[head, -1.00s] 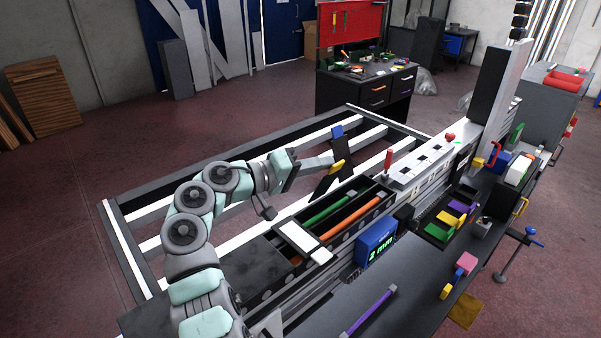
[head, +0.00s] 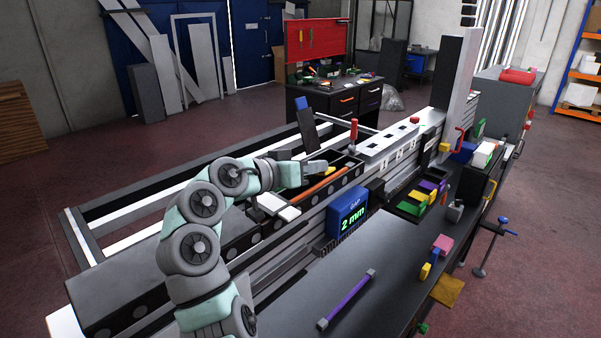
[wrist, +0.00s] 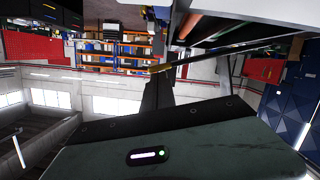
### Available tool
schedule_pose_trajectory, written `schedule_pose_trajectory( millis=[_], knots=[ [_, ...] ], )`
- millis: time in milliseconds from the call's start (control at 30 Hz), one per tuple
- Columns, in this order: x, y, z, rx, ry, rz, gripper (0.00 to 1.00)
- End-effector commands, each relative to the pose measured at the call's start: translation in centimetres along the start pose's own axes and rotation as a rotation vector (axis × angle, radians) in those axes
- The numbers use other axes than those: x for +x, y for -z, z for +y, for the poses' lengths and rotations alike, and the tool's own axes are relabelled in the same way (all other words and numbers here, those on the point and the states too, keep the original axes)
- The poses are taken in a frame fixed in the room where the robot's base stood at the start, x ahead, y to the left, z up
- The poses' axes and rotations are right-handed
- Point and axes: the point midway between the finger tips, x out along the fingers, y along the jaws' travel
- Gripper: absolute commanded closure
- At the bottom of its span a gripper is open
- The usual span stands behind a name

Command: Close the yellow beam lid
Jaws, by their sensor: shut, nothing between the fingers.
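The long beam (head: 250,232) runs diagonally through the head view. An open compartment in it shows an orange rod (head: 322,187). A dark lid with a blue tab (head: 300,104) stands raised behind the beam. The yellow lid is mostly hidden behind my gripper in the head view, so its angle is hard to tell. A thin yellow edge (wrist: 160,68) shows in the wrist view, just beyond the fingertips. My gripper (head: 323,168) is shut and empty, low over the far side of the compartment. Contact with the lid cannot be told.
A white plate (head: 278,206) lies on the beam close to my wrist. A red handle (head: 353,132) stands upright behind the compartment. A blue gap display (head: 347,210) is fixed to the beam's near side. The near bench holds a purple bar (head: 347,298) and has free room.

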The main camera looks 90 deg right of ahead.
Motion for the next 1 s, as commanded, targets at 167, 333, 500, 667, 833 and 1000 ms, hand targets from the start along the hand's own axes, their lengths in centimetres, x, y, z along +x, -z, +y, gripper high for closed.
schedule_pose_trajectory(
  millis=[167, 333, 500, 667, 833, 1000],
  knots=[
    [0.4, -0.8, 0.0, 0.050, 0.010, -0.001, 1.00],
    [0.4, -0.9, 0.0, 0.068, 0.014, -0.001, 1.00],
    [0.4, -0.9, 0.0, 0.071, 0.014, -0.001, 1.00],
    [0.4, -0.9, 0.0, 0.070, 0.014, -0.001, 1.00],
    [0.3, -0.6, 0.1, 0.069, 0.014, -0.002, 1.00],
    [-0.2, 1.3, 0.4, 0.068, 0.016, -0.002, 1.00]
  ],
)
